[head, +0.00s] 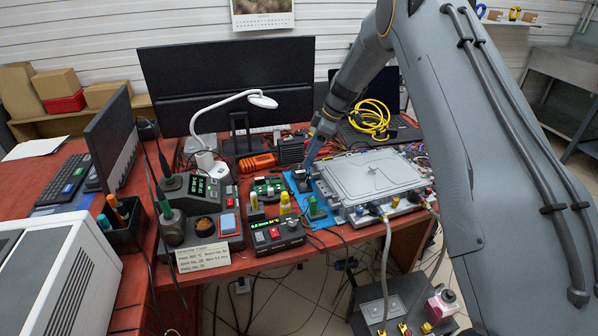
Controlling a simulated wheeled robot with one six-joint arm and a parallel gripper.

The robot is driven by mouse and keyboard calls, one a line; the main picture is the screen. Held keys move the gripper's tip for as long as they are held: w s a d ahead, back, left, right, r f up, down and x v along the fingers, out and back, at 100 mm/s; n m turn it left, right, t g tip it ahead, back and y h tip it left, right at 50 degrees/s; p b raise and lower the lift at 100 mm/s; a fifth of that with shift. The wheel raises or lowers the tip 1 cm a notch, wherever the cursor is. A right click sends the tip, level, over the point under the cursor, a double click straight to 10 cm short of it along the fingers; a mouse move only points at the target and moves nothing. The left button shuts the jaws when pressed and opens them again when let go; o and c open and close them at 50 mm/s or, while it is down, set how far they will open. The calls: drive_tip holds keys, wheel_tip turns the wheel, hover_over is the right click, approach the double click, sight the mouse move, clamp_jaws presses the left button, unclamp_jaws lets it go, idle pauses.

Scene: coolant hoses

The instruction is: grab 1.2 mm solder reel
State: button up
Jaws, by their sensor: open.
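I cannot pick out a 1.2 mm solder reel for certain, and no reel label is readable. My gripper (309,163) points down over the blue mat (323,221) at the middle of the red bench, left of a large grey metal case. It is small in view, and its fingers are open with nothing seen held. A small dark object (301,181) is on the mat just below the fingertips; its kind, and whether the fingers touch it, is unclear. My arm hides much of the right side.
The grey case (372,177) stands close right of my gripper. A green circuit board (268,187), yellow bottles (285,203) and a soldering station (205,190) are to the left. A white magnifier lamp (205,163) and monitor (228,85) stand behind. A yellow cable coil (370,118) lies at back right.

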sight(302, 169)
drive_tip(key=x, duration=0.2)
drive_tip(key=p+x, duration=0.1)
drive_tip(key=x, duration=0.1)
drive_tip(key=p+x, duration=0.1)
drive_tip(key=shift+a+f, duration=0.25)
drive_tip(key=shift+a, duration=0.15)
drive_tip(key=shift+a+f+p, duration=0.15)
drive_tip(key=shift+f+p, duration=0.2)
drive_tip(key=shift+f, duration=0.1)
drive_tip(key=c, duration=1.2)
